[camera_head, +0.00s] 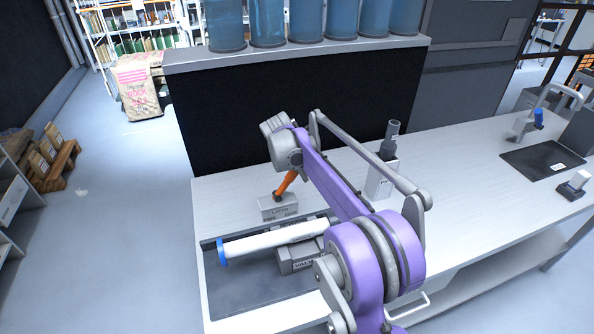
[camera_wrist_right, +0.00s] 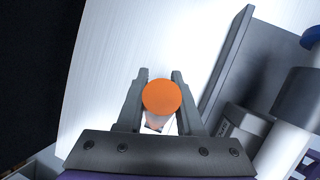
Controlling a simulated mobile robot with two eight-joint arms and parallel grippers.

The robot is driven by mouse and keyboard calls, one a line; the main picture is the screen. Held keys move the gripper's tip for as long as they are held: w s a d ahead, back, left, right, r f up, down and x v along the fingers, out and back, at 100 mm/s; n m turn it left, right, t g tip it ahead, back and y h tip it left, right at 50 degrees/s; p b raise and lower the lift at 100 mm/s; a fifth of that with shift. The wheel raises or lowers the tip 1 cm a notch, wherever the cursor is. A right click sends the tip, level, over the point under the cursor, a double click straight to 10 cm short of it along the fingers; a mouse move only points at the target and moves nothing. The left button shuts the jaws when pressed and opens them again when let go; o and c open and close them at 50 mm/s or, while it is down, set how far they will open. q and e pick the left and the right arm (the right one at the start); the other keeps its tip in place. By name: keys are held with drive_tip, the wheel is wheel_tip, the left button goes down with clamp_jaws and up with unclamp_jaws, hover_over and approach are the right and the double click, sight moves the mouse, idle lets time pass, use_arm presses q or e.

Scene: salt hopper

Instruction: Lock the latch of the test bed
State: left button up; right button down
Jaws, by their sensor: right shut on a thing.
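The latch has an orange lever (camera_head: 285,186) standing tilted on a small grey labelled block (camera_head: 279,208) at the back edge of the test bed (camera_head: 238,292). In the right wrist view the round orange end of the lever (camera_wrist_right: 162,96) sits between the two dark fingers of my right gripper (camera_wrist_right: 161,92), which is shut on it. In the head view my right wrist hides most of the fingers at the lever's top. A white cylinder with a blue end (camera_head: 262,241) lies across the bed over a grey block (camera_head: 296,260). My left gripper is not in view.
A dark panel (camera_head: 280,115) with several blue cylinders (camera_head: 267,22) on top stands behind the bench. A grey upright fitting (camera_head: 385,165) stands right of my arm. Further right lie a black mat (camera_head: 545,158) and a small grey fitting (camera_head: 574,184). The bench between is clear.

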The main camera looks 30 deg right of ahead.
drive_tip(key=shift+d+f, duration=0.1)
drive_tip(key=shift+f, duration=0.1)
idle(0.4)
drive_tip(key=c, duration=0.5)
unclamp_jaws()
drive_tip(key=shift+d, duration=0.1)
drive_tip(key=shift+c, duration=0.2)
drive_tip(key=shift+r, duration=0.1)
drive_tip(key=v, duration=1)
drive_tip(key=shift+r, duration=0.35)
drive_tip(key=shift+s, duration=0.15)
